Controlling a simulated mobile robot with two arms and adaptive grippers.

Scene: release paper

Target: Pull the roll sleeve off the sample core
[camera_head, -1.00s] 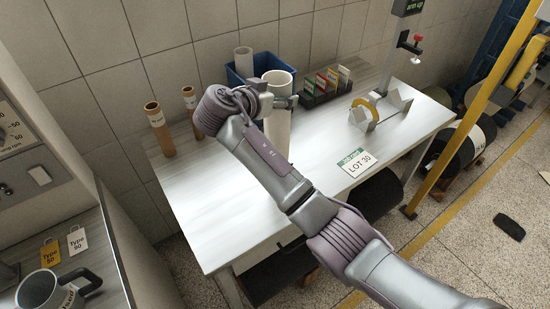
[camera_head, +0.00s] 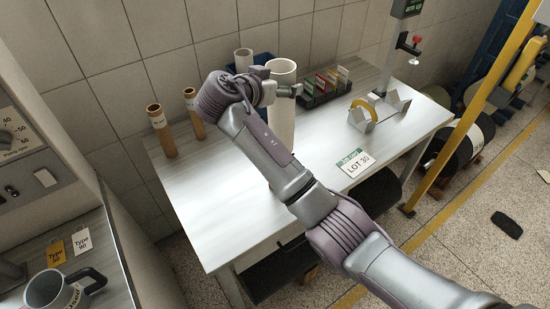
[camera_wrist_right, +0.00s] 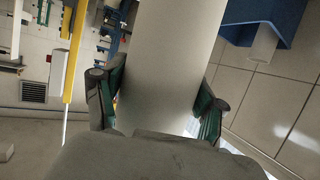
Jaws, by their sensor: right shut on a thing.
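A tall white hollow tube (camera_head: 281,125), which looks like the roll sleeve, stands upright over the table (camera_head: 205,215). My right gripper (camera_head: 281,91) is shut around its upper part. In the right wrist view the white tube (camera_wrist_right: 172,60) fills the middle, with one finger of the right gripper (camera_wrist_right: 155,100) on each side. I see no separate core in the tube; its inside and lower end are not clear, and my arm hides part of the table there. My left gripper is not in view.
Two brown cardboard tubes (camera_head: 160,131) stand at the back left. A blue bin (camera_head: 262,60) with a smaller pale tube (camera_head: 244,60) is behind the gripper. A dark card rack (camera_head: 325,88), a metal cradle (camera_head: 374,117) and a LOT 30 card (camera_head: 355,163) are right. The front-left tabletop is clear.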

